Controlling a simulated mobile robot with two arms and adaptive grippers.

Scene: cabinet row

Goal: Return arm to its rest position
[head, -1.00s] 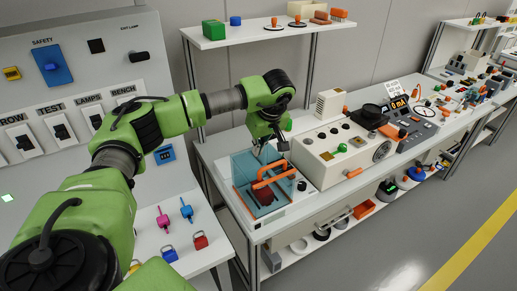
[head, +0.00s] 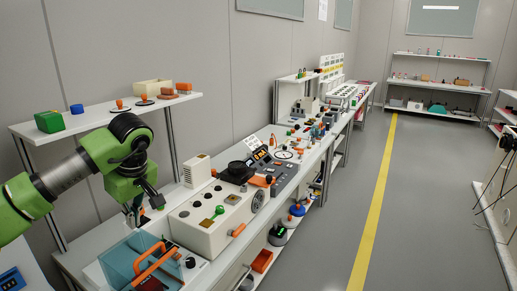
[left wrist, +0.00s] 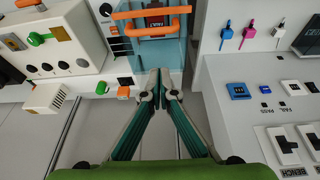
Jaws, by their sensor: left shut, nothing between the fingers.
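My left arm (head: 62,172) comes in from the left in the head view, green with dark joints. Its gripper (head: 136,214) points down over the bench, just behind a clear blue box with orange handles (head: 122,262). In the left wrist view the two teal-lined fingers (left wrist: 160,92) come together at their tips, with nothing between them. The fingertips appear beside the near edge of the blue box (left wrist: 174,56) in that view; I cannot tell their height above the bench. My right gripper is not in view.
A cream control box (head: 216,217) with knobs stands right of the gripper. In the left wrist view a white panel (left wrist: 290,105) with switches lies right. Grey floor (head: 335,215) is open beyond the bench.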

